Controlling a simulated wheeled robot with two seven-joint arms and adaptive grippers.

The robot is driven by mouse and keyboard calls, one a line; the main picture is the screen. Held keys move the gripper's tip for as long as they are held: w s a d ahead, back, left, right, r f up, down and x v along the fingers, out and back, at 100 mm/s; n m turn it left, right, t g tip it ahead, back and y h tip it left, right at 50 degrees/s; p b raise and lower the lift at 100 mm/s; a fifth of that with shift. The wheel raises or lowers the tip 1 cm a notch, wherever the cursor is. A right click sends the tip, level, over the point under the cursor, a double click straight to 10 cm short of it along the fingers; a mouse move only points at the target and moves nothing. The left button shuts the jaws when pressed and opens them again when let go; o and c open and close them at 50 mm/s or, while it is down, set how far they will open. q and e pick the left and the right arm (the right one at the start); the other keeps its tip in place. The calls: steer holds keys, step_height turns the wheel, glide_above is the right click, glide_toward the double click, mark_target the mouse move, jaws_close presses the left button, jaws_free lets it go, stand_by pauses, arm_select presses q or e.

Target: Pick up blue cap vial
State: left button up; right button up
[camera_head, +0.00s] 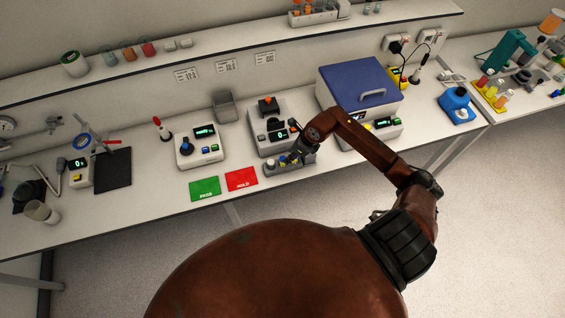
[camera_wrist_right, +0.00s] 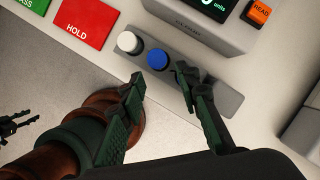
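The blue cap vial (camera_wrist_right: 157,59) stands in a grey rack (camera_wrist_right: 215,95), beside a white-capped vial (camera_wrist_right: 127,42). Only the caps show from above. The rack also shows in the head view (camera_head: 275,172), partly hidden by my arm. My right gripper (camera_wrist_right: 161,76) is open, with one finger to each side of the near edge of the blue cap. The fingers look empty, and I cannot tell whether either touches the cap. A dark gripper-like shape, seemingly my left gripper (camera_wrist_right: 18,126), is at the left edge of the right wrist view, too small to read.
A green PASS card (camera_head: 205,188) and a red HOLD card (camera_head: 241,179) lie left of the rack. A grey device (camera_head: 270,133) with a display stands right behind it. A blue-lidded box (camera_head: 345,90) is to the right. A shelf (camera_head: 215,63) runs above the bench.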

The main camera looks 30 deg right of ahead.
mark_target(283, 158)
steer(key=x, duration=0.2)
steer(key=p+x, duration=0.1)
steer(key=x, duration=0.1)
steer(key=w+p+x, duration=0.1)
steer(key=x, duration=0.1)
steer(key=shift+a+r, duration=0.25)
steer(key=shift+a, duration=0.1)
steer(key=shift+a+f+p, duration=0.1)
steer(key=shift+f+p, duration=0.2)
steer(key=shift+f, duration=0.05)
jaws_close()
